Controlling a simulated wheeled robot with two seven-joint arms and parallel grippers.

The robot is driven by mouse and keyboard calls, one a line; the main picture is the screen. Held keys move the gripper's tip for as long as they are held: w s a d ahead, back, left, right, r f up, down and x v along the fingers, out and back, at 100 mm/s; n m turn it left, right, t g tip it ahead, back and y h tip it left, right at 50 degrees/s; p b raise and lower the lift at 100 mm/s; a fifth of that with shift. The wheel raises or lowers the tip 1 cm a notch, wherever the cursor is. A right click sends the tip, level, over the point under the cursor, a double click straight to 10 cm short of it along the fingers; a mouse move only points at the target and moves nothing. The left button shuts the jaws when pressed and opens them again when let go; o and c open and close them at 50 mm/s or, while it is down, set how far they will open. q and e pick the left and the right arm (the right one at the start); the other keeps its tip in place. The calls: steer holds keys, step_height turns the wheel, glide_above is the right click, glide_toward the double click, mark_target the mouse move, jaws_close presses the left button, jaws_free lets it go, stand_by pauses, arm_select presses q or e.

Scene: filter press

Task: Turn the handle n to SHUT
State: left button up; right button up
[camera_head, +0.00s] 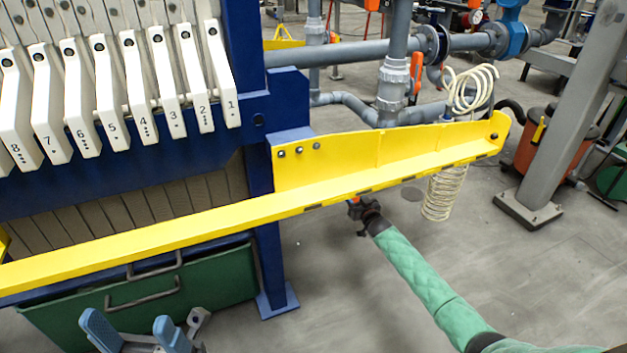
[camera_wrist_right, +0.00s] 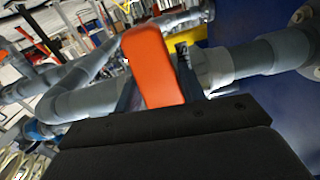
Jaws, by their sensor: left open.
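An orange-red lever handle (camera_wrist_right: 153,65) on a grey pipe fills the middle of the right wrist view. Dark fingers of my right gripper (camera_wrist_right: 158,85) show at both its sides; whether they press on it I cannot tell. No label or SHUT mark is readable. In the head view my green-sleeved right arm reaches in from the lower right, and its dark gripper (camera_head: 366,214) is partly hidden under the yellow beam. A small orange-red patch shows at its tip. My left gripper (camera_head: 137,338) is open and empty at the bottom left, in front of the green tray.
The yellow beam (camera_head: 390,165) crosses above my right gripper. The blue press frame (camera_head: 262,180) with numbered white plates (camera_head: 110,95) stands left. Another orange handle (camera_head: 416,72) is on the upright grey pipe. A coiled cream hose (camera_head: 437,195) hangs right of the gripper. The lower middle floor is clear.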

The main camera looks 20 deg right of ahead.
mark_target(354, 198)
steer(key=o, duration=0.4)
steer(key=shift+a+f, duration=0.1)
steer(key=shift+a, duration=0.35)
steer(key=shift+o, duration=0.2)
steer(key=shift+d, duration=0.15)
steer(key=s+p, duration=0.1)
steer(key=s, duration=0.1)
steer(key=s+p, duration=0.3)
steer(key=shift+s+d+r, duration=0.2)
steer(key=shift+s+d, duration=0.15)
steer(key=shift+s, duration=0.05)
steer(key=shift+s+f+p, duration=0.1)
steer(key=shift+s+p, duration=0.3)
steer(key=shift+s, duration=0.2)
steer(key=shift+d, duration=0.1)
